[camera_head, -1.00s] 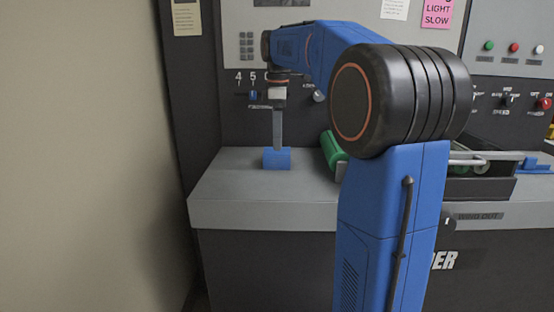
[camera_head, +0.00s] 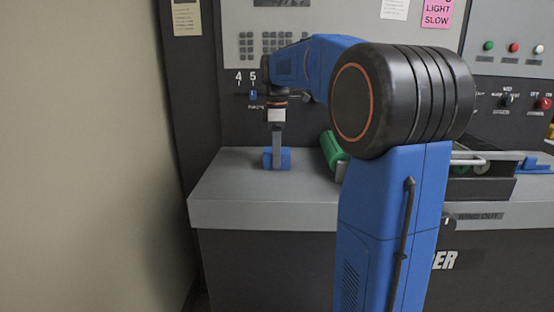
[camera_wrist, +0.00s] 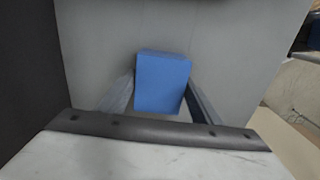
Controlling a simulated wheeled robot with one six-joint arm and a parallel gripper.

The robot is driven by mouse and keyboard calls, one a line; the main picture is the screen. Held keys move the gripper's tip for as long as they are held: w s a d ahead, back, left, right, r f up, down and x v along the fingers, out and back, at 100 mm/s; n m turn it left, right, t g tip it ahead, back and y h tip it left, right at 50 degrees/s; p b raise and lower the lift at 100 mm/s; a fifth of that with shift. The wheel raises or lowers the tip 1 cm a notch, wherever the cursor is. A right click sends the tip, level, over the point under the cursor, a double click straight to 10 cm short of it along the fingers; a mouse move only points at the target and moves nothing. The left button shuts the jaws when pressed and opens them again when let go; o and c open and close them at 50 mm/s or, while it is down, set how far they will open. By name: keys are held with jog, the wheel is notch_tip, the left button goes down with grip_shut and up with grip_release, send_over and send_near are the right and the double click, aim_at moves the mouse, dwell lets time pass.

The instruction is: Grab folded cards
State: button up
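A blue block-shaped thing (camera_head: 285,158) stands on the grey ledge of the machine. It also shows in the wrist view (camera_wrist: 162,84). It may be the folded cards; no separate cards or folds can be made out. My gripper (camera_head: 276,166) points down at it, with one finger in front of its near face in the head view. In the wrist view my gripper (camera_wrist: 162,97) is open, with one finger on each side of the blue block. Narrow gaps seem to show beside it; contact is hard to tell.
A green roller (camera_head: 333,150) lies to the right on the grey ledge (camera_head: 225,190). The machine's panel with knobs and buttons rises behind. A dark tray (camera_head: 490,187) sits further right. The ledge left of the block is clear.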

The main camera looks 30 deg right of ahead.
jog(key=c, duration=0.7)
jog(key=shift+r, duration=0.15)
